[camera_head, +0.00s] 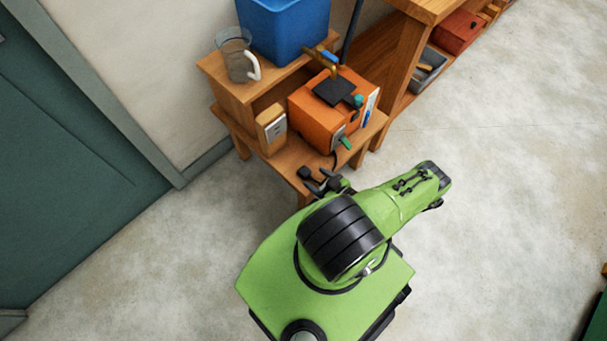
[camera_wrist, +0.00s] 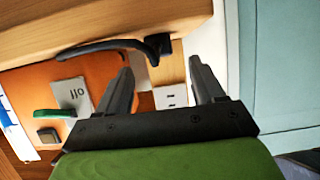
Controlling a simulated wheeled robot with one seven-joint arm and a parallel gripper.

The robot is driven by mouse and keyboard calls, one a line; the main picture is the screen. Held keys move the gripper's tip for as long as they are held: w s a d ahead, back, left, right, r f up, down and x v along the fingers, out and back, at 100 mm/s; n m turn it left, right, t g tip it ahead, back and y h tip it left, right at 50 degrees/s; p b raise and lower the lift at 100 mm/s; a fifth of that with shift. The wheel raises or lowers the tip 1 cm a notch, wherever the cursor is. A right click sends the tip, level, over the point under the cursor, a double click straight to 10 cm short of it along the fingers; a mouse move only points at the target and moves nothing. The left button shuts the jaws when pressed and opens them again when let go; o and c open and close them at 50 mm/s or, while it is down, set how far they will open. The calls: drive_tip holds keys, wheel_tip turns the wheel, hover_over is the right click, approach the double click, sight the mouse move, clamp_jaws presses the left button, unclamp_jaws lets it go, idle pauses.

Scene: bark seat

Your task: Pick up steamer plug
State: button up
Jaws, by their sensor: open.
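The steamer plug (camera_wrist: 163,44) is a small black block on the end of a black cord. In the wrist view it appears beyond and between my fingertips, close to the wooden edge. In the head view the plug (camera_head: 304,172) lies near the front edge of the low wooden bench (camera_head: 290,158). My gripper (camera_wrist: 160,66) is open, with nothing between its fingers. In the head view my gripper (camera_head: 319,181) is just right of the plug and partly hidden by my arm. The orange steamer (camera_head: 318,118) stands on the bench behind it.
A wooden block with a socket (camera_head: 271,131) stands left of the steamer; the socket block also shows in the wrist view (camera_wrist: 171,97). A glass jug (camera_head: 236,58) and blue bin (camera_head: 284,30) stand on a raised shelf. Open floor (camera_head: 480,200) lies to the right.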

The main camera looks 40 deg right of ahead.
sight(306, 173)
drive_tip(key=b+x, duration=0.2)
drive_tip(key=x, duration=0.5)
drive_tip(key=shift+b, duration=0.35)
drive_tip(key=c, duration=1)
